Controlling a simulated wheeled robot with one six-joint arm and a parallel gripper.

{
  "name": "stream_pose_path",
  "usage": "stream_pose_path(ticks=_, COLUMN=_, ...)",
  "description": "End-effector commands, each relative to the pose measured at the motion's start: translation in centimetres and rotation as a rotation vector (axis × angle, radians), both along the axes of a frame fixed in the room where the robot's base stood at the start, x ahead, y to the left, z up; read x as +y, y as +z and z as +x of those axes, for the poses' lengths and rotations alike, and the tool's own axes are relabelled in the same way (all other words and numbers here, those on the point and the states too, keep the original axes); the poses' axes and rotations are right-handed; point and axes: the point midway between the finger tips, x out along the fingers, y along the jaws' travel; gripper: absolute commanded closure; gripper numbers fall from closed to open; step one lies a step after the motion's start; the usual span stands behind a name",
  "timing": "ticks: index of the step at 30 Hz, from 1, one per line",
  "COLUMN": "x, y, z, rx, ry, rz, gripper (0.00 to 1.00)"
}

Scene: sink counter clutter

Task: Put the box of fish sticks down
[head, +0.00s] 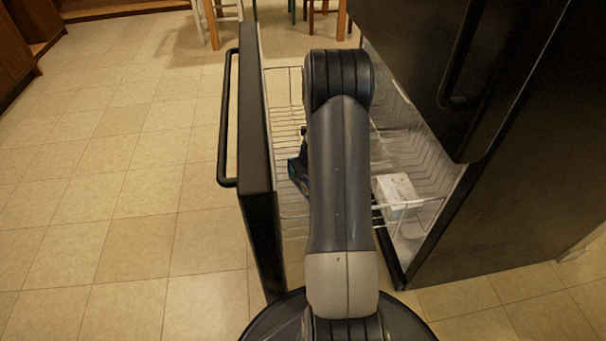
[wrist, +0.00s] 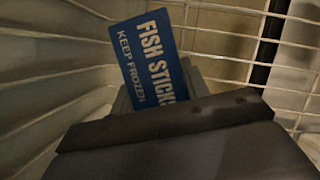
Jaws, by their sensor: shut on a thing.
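The blue box of fish sticks (wrist: 148,52), with "FISH STICKS" and "KEEP FROZEN" on it, shows tilted in the wrist view. My gripper (wrist: 160,88) is shut on its near end. The box is among the white wires of the open freezer drawer's basket (wrist: 240,62). I cannot tell whether it touches the basket floor. In the head view my arm hides most of the gripper and box; a dark and blue bit (head: 298,172) shows at the arm's left, inside the drawer.
The black drawer front (head: 255,130) with its bar handle (head: 226,120) stands at the left of my arm. A white box (head: 397,193) lies in the basket's right part. The black fridge body (head: 520,200) and upper door (head: 425,60) are at the right. Tiled floor at left is clear.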

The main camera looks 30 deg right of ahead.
Motion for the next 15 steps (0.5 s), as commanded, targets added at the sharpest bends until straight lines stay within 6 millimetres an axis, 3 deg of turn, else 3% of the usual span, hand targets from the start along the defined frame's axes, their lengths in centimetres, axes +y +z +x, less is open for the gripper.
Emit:
stream_pose_path(ticks=3, x=-0.01, y=-0.29, z=0.02, rx=-0.001, ry=0.0, rz=0.0, gripper=0.88)
stream_pose_path(ticks=4, x=0.0, y=-0.24, z=0.0, rx=0.0, ry=0.0, rz=0.0, gripper=0.54)
stream_pose_path(ticks=11, x=0.0, y=-0.23, z=0.0, rx=0.0, ry=0.0, rz=0.0, gripper=0.35)
stream_pose_path(ticks=15, x=0.01, y=-0.23, z=0.0, rx=0.0, ry=0.0, rz=0.0, gripper=0.35)
